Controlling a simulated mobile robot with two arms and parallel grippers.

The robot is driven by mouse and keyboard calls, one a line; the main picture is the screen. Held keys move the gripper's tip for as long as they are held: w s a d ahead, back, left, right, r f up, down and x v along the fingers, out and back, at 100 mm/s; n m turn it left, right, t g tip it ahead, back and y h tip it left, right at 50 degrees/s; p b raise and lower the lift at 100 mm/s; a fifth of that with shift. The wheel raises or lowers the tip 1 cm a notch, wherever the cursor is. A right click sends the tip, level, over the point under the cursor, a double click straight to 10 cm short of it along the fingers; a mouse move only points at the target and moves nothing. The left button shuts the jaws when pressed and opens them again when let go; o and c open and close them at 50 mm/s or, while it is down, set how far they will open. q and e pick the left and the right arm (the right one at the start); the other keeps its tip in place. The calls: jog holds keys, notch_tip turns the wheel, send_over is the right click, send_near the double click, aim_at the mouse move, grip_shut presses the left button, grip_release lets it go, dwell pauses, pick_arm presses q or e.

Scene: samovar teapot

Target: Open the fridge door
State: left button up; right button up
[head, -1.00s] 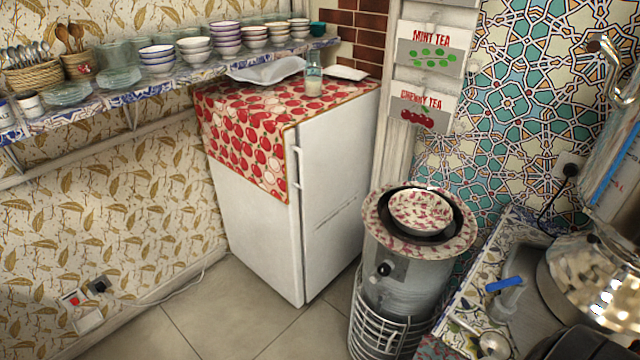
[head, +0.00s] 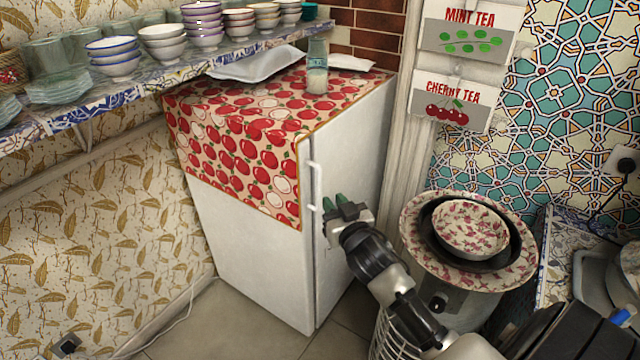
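The white fridge (head: 250,257) stands against the wall with a cherry-patterned cloth (head: 240,140) over its top. Its door (head: 350,150) is the right-hand face and looks shut. A slim white vertical handle (head: 315,185) runs along the door's left edge. My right gripper (head: 334,202) is in front of the door, just right of the handle's lower end. My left gripper is not in view.
A samovar-like metal stove with a patterned bowl (head: 470,228) on top stands right of the fridge, close to my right arm. A shelf of bowls (head: 110,95) runs left.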

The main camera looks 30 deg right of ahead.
aim_at(320, 185)
jog(key=w, duration=0.3)
jog(key=w+d, duration=0.1)
jog(key=w, duration=0.4)
jog(key=shift+w+d+f, duration=0.1)
jog(key=shift+w+d, duration=0.2)
jog(key=shift+w, duration=0.05)
grip_shut()
